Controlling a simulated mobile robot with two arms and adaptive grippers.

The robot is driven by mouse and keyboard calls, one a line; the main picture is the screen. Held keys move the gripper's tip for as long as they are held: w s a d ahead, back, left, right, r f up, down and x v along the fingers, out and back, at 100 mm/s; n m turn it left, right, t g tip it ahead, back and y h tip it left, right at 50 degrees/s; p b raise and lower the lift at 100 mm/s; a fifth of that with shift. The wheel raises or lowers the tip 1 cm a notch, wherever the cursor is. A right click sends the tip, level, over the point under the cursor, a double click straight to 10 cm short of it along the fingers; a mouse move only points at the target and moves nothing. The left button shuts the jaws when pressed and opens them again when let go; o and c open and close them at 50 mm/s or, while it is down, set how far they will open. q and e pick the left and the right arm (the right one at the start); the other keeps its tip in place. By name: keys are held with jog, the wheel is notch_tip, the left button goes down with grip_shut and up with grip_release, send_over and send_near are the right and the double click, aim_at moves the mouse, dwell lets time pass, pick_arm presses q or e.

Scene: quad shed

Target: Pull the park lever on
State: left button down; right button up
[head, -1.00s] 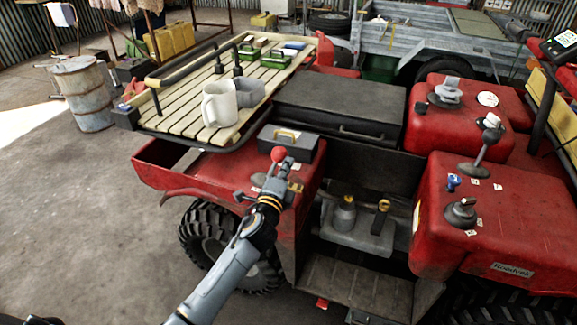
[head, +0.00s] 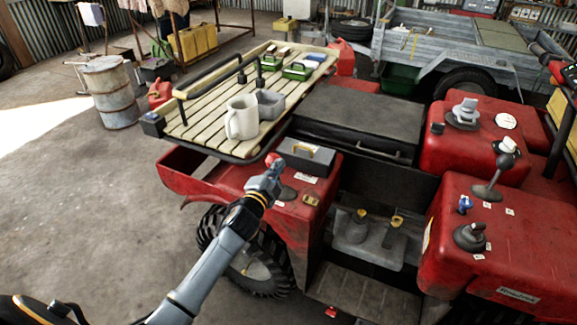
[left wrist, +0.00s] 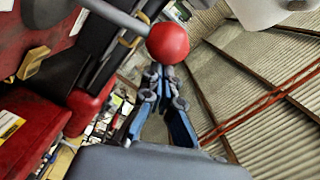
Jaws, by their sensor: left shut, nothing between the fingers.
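The park lever has a red ball knob (head: 271,159) and stands on the red left fender of the quad. In the left wrist view its red knob (left wrist: 168,43) sits on a grey stem (left wrist: 118,16). My left gripper (head: 275,168) is at the knob in the head view and hides part of the lever. In the left wrist view its blue and grey fingers (left wrist: 163,80) are shut and empty, their tips close below the knob; I cannot tell whether they touch it. My right gripper is not in view.
A slatted rack (head: 190,118) with a white mug (head: 242,118) stands behind the lever. A grey box with a yellow handle (head: 308,158) is close by on the right. Other levers and knobs, including a tall lever (head: 490,180), are on the red right side.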

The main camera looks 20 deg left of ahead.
pick_arm(q)
jog(key=shift+a+f+n+p, duration=0.1)
jog(key=shift+a+n+p, duration=0.4)
jog(key=shift+a+n, duration=0.7)
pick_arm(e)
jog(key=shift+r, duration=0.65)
pick_arm(q)
jog(key=shift+a, duration=0.2)
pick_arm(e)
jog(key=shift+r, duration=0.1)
